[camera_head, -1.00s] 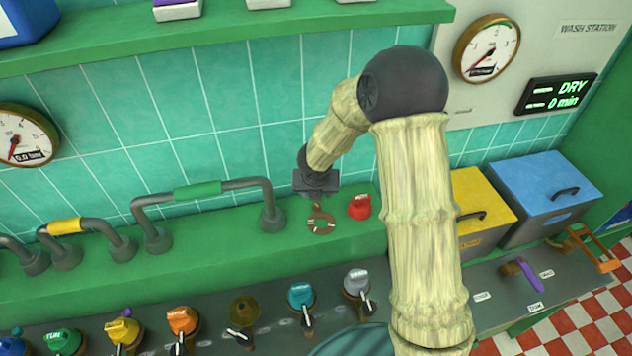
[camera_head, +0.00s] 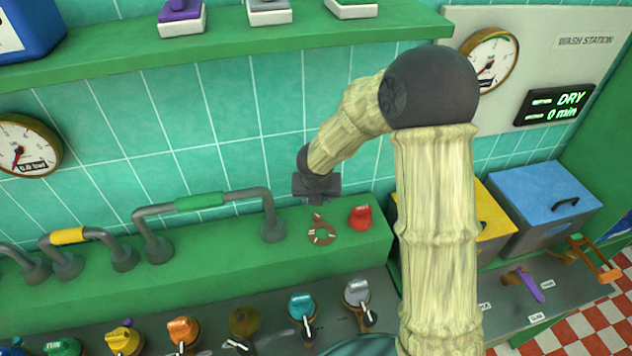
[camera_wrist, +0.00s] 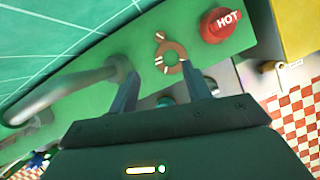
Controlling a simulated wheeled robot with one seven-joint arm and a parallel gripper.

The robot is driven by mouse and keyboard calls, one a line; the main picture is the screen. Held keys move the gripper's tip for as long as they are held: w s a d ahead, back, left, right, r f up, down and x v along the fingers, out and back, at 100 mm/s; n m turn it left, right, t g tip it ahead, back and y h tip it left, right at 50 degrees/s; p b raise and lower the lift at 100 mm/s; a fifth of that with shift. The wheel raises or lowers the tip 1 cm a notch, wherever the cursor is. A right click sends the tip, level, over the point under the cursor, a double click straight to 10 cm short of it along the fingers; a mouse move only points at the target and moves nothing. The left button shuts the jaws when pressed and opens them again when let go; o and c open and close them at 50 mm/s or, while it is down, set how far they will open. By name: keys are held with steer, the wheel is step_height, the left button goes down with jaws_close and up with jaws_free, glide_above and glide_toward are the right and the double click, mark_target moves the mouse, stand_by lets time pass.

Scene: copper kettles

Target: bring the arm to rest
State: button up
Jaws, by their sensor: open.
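My gripper (camera_head: 318,194) is above the green ledge (camera_head: 215,243), near the tiled wall. In the wrist view my gripper (camera_wrist: 166,88) has its two fingers apart with nothing held between them. A brown ring-shaped piece with pale marks (camera_head: 321,232) lies on the ledge just below the gripper; it also shows in the wrist view (camera_wrist: 181,57), beyond the fingertips. A red knob (camera_head: 361,217) stands right of it and reads HOT in the wrist view (camera_wrist: 222,24).
A grey pipe with a green sleeve (camera_head: 199,202) rises from the ledge at left. Several coloured knobs (camera_head: 183,330) line the front counter. Yellow (camera_head: 495,228) and blue-lidded (camera_head: 546,190) bins stand at right. A green shelf (camera_head: 230,45) runs above.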

steer(key=s+d+m+b, duration=0.1)
steer(key=s+d+m, duration=0.3)
steer(key=m, duration=0.7)
steer(key=s+d+r+m+g+b, duration=0.1)
steer(key=s+d+m, duration=0.3)
steer(key=s+m, duration=0.5)
steer(key=s+d+m+g+b, duration=0.1)
steer(key=s+d+m+b, duration=0.2)
steer(key=m, duration=1.2)
steer(key=s+d, duration=0.1)
steer(key=s, duration=0.2)
steer(key=shift+s+d+r, duration=0.25)
steer(key=shift+d+r, duration=0.05)
steer(key=shift+d, duration=0.05)
steer(key=shift+w, duration=0.1)
steer(key=shift+s, duration=0.2)
steer(key=shift+c, duration=0.4)
